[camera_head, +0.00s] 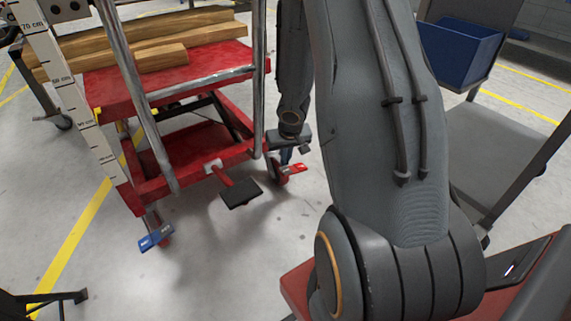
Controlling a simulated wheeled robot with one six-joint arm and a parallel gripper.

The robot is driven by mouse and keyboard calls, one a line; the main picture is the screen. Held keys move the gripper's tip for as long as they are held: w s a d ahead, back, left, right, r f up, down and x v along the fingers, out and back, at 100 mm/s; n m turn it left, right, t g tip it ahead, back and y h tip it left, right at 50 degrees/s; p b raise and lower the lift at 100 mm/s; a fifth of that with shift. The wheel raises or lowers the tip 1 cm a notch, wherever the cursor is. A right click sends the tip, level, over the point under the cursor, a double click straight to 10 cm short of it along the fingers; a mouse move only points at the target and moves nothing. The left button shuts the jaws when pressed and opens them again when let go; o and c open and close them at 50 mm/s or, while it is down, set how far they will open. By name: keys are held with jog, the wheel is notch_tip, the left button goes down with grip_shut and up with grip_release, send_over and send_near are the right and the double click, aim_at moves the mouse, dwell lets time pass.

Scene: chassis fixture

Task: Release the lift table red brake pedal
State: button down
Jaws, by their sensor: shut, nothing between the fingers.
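The red brake pedal (292,169) is at the near right wheel of the red lift table (220,62). It is small, with a pale mark on it. My gripper (287,157) points down right above the pedal's left part, with its fingertips at or very close to it. I cannot tell whether they touch. The fingers are shut and hold nothing. A blue pedal (156,237) is at the table's near left wheel. A black foot pedal (240,194) sticks out of the table's base between them.
Wooden beams (150,45) lie on the lift table. Its metal handle posts (133,85) and a height scale (68,80) stand close by. A grey cart (500,145) with a blue bin (456,50) is at right. The floor in front of the pedals is clear.

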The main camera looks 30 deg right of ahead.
aim_at(285, 171)
jog(key=shift+f+b, duration=2.05)
jog(key=shift+b, duration=0.35)
notch_tip(285, 171, up, 7)
jog(key=p, duration=1)
jog(key=shift+r, duration=0.2)
